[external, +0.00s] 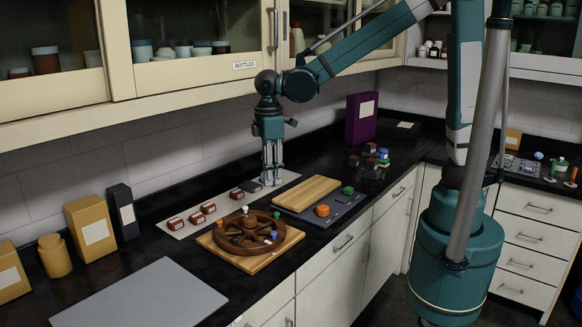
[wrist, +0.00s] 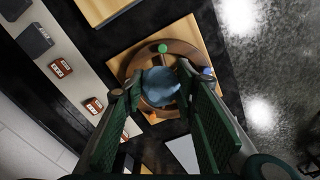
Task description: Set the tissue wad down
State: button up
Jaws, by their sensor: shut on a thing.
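My gripper (external: 271,183) hangs fingers-down above the black counter, behind the round wooden wheel. In the wrist view my gripper (wrist: 158,92) is shut on a pale blue-grey, crumpled tissue wad (wrist: 161,86) between its fingertips. I cannot make out the wad clearly in the external view. The brown spoked wheel (external: 219,240) lies on a light wooden board (external: 293,238), with several small coloured pieces on it. In the wrist view the wad covers part of the wheel (wrist: 143,58), and a green ball (wrist: 162,48) shows at its rim.
A pale strip (external: 282,178) with several small red-brown boxes (external: 208,208) lies along the back. A grey sheet (external: 140,297) lies at the front left. A dark tray (external: 340,207) with a wooden block (external: 307,193) is to the right. Wall cupboards overhang the counter.

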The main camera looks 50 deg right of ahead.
jog(key=w+a+f+n+p, duration=0.15)
jog(key=a+f, duration=0.25)
jog(key=a, duration=1.1)
jog(key=w+a+f+n+p, duration=0.1)
jog(key=w+a+f+n, duration=0.3)
jog(key=a, duration=1.2)
jog(key=p, duration=0.3)
send_over(165, 302)
jog(key=shift+s, duration=0.1)
jog(key=shift+f, duration=3.15)
jog(key=shift+f, duration=1.85)
jog(key=shift+f, duration=0.15)
